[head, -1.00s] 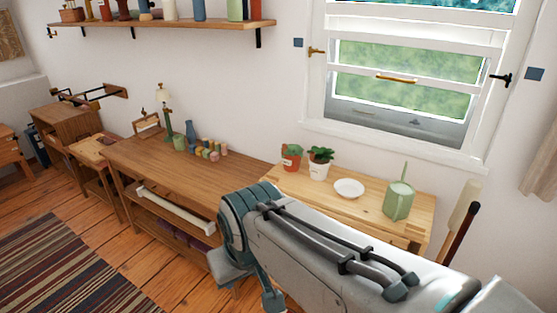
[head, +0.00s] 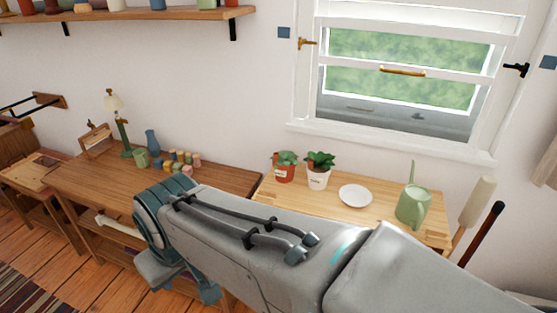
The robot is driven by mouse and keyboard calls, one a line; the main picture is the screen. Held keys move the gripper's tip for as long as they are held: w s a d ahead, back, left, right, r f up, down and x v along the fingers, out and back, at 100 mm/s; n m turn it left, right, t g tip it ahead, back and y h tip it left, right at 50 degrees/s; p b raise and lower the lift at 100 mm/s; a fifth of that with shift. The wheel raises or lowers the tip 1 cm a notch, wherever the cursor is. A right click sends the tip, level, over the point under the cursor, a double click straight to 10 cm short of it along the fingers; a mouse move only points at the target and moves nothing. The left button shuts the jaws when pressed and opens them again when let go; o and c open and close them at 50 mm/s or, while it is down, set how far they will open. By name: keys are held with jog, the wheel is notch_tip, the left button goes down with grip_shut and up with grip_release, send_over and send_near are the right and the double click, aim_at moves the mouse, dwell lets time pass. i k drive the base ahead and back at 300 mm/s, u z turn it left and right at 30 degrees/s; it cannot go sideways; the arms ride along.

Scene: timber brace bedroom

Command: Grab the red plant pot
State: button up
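The red plant pot (head: 284,175) holds a small green plant and has a pale label on its front. It stands upright at the back left of the light wooden table (head: 385,205), below the window. A white pot (head: 317,180) with a green plant stands just to its right. My arm stretches across the lower middle of the head view, in front of the table. My gripper's fingers do not show, so what they hold cannot be seen.
A white plate (head: 355,195) and a green watering can (head: 413,206) stand on the same table. A darker wooden bench (head: 85,180) to the left bears a lamp (head: 117,120), a blue vase (head: 152,142) and several small coloured blocks (head: 184,158). A shelf (head: 120,16) hangs above.

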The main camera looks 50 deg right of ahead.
aim_at(284, 162)
jog(key=z, duration=0.55)
jog(key=i, duration=0.7)
jog(key=z, duration=1.15)
jog(key=i, duration=0.25)
jog(key=z, duration=0.2)
